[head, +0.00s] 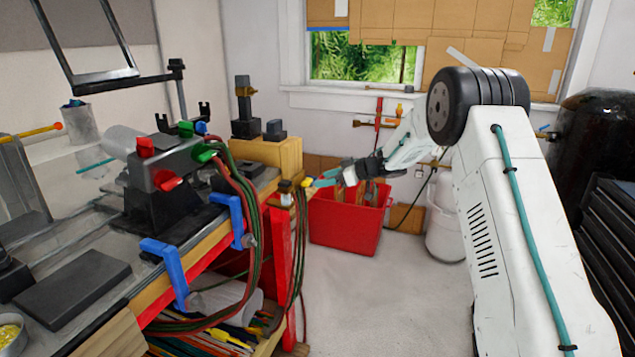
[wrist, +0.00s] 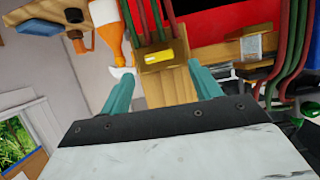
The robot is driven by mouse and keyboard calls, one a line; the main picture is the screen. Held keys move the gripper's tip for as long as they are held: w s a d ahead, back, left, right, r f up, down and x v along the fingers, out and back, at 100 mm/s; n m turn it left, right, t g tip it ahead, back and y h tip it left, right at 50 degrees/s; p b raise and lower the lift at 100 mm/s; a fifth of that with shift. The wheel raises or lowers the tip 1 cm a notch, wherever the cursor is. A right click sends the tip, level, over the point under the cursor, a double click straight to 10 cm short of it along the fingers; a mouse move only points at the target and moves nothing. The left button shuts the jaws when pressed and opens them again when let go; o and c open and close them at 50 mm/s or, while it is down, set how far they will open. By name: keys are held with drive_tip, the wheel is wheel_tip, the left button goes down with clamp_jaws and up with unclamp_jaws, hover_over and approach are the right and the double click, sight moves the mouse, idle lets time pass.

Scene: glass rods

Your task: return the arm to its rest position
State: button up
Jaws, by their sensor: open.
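My arm reaches from the right of the head view toward the workbench (head: 135,310). My gripper (head: 318,182) is at the bench's right corner, its teal fingers pointing left. In the wrist view my gripper (wrist: 160,82) has its two teal fingers spread apart with nothing held between them. Beyond the fingers is a wooden block (wrist: 165,80) with a small yellow piece (wrist: 158,57) on it. I cannot tell how far the fingertips are from the block. No rest position is marked in view.
Red and green hoses (head: 297,240) hang at the bench corner close to my gripper. A dark tool cabinet (head: 610,220) is at the right. The floor between is clear.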

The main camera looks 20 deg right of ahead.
drive_tip(key=shift+v, duration=0.85)
